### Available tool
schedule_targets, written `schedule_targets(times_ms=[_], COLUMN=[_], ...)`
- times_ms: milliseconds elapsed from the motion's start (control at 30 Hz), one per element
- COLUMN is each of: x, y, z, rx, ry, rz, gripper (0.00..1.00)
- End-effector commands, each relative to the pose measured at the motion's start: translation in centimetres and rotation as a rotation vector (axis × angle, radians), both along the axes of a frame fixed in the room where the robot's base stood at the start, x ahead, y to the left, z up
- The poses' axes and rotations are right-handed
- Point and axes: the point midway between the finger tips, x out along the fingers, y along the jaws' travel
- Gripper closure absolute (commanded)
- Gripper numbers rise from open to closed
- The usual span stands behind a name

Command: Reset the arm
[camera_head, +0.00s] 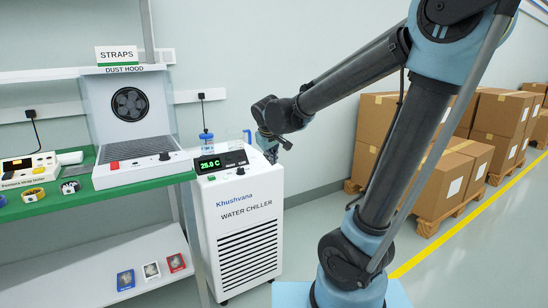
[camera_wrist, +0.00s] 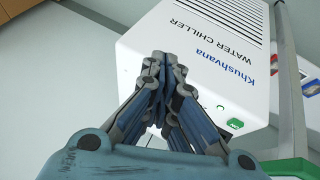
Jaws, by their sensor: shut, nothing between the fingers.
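My gripper (camera_head: 271,155) is at the end of my raised arm, just in front of the water chiller's upper right edge in the head view. In the wrist view my gripper (camera_wrist: 170,62) has its fingers together with nothing between them. The white water chiller (camera_head: 238,222) stands behind it, its display reading 25.0 C. The chiller's front (camera_wrist: 205,50) also shows upside down in the wrist view, beyond the fingertips. I cannot tell whether the gripper touches the chiller.
A green-edged bench (camera_head: 120,176) with a dust hood (camera_head: 133,110) stands left of the chiller. A blue-capped bottle (camera_head: 206,141) and a clear jug (camera_head: 236,138) are at the chiller's top. Stacked cartons (camera_head: 458,170) stand on pallets at right. A yellow line (camera_head: 440,240) crosses the floor.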

Motion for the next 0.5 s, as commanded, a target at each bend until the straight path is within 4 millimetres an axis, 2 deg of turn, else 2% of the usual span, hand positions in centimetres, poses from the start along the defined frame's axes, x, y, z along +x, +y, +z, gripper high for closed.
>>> schedule_targets(times_ms=[33,200,500], x=[-1.0,-4.7,-12.4], y=[-2.2,-7.8,-15.2], z=[-0.3,-1.3,-4.3], rx=[0.007,0.035,0.099], ry=[0.018,0.082,0.190], rz=[-0.034,-0.133,-0.301], gripper=[1.00,1.00,1.00])
